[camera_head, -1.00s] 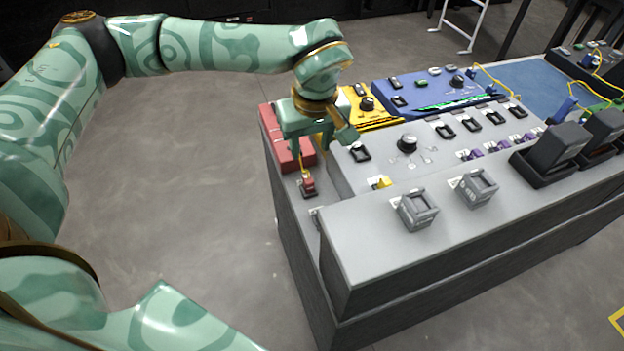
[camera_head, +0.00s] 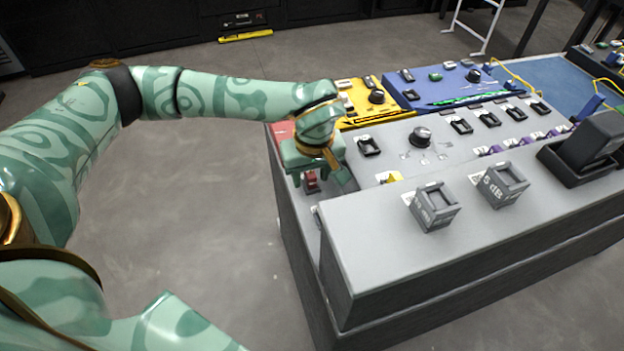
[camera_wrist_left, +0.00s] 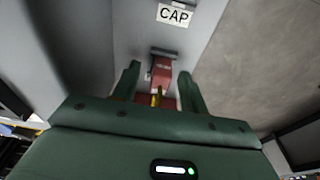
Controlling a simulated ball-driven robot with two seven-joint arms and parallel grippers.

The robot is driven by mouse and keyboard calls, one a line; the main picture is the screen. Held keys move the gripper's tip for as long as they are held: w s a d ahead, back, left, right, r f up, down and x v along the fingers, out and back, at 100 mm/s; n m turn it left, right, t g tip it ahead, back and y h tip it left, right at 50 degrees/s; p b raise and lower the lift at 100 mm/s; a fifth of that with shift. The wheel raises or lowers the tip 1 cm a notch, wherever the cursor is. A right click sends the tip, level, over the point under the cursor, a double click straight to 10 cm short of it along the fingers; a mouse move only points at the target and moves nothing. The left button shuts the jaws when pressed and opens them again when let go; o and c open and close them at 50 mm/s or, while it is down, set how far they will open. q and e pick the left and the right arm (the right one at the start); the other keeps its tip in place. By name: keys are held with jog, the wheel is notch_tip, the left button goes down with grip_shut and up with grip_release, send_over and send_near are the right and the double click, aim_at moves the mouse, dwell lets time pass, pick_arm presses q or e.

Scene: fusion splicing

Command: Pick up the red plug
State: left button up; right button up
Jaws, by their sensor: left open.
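The red plug (camera_head: 311,181) sits on the grey bench near its left edge. It also shows in the left wrist view (camera_wrist_left: 162,70), with a yellow cord or tip at its near end, close to a dark slot or holder. My left gripper (camera_head: 319,182) is open and points down over the plug. In the left wrist view its two fingers (camera_wrist_left: 160,76) stand on either side of the red plug, with visible gaps. Whether the fingertips are at the plug's height I cannot tell. My right gripper is not in view.
A red box (camera_head: 281,131) lies behind my left gripper. A yellow unit (camera_head: 362,116) and a blue unit (camera_head: 440,88) stand farther back. A raised grey ledge (camera_head: 370,235) with two grey blocks is at the front right. A CAP label (camera_wrist_left: 174,15) is beyond the plug.

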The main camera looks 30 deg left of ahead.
aim_at(311, 173)
pick_arm(q)
jog(key=shift+r, duration=0.1)
grip_shut()
notch_tip(311, 173, up, 10)
jog(key=p, duration=0.3)
jog(key=shift+p, duration=0.35)
